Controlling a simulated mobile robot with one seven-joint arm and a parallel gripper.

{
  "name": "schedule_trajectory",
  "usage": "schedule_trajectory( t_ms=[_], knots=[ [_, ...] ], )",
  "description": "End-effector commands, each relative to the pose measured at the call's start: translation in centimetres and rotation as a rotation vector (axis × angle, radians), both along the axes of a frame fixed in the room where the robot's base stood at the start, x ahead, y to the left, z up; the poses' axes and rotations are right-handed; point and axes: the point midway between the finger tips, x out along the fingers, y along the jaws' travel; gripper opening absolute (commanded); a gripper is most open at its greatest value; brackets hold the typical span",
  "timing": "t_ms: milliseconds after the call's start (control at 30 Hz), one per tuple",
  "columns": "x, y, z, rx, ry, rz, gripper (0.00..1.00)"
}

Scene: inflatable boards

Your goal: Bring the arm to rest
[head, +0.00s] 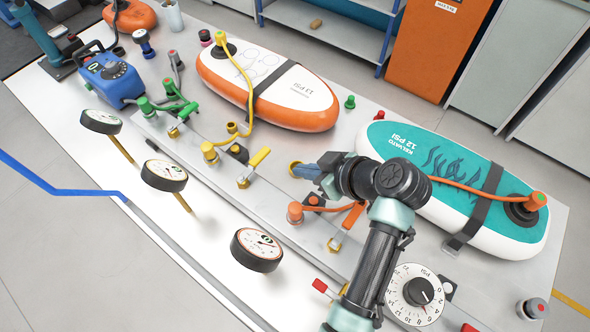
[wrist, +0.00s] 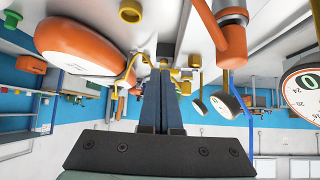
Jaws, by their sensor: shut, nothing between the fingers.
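My gripper (head: 308,171) reaches left from my dark arm, above the middle of the white workbench (head: 120,215). Its two blue fingers lie together with nothing between them. They show from behind in the wrist view (wrist: 162,80). In the head view the tips appear close to a yellow fitting (head: 294,168); I cannot tell whether they touch it.
An orange-and-white board (head: 308,118) and a teal-and-white board (head: 480,228) lie strapped on the bench. Several gauges (head: 257,250) stand along the front. Hoses and valves, such as a yellow-handled valve (head: 256,166), fill the middle. A blue pump (head: 110,78) stands at the left.

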Motion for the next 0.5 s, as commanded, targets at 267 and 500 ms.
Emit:
schedule_trajectory(
  t_ms=[267,500],
  knots=[
    [-2.0,-2.8,3.0,0.000,-0.001,-0.001,0.00],
    [-2.5,-3.3,3.6,0.000,0.001,0.001,0.00]
  ],
)
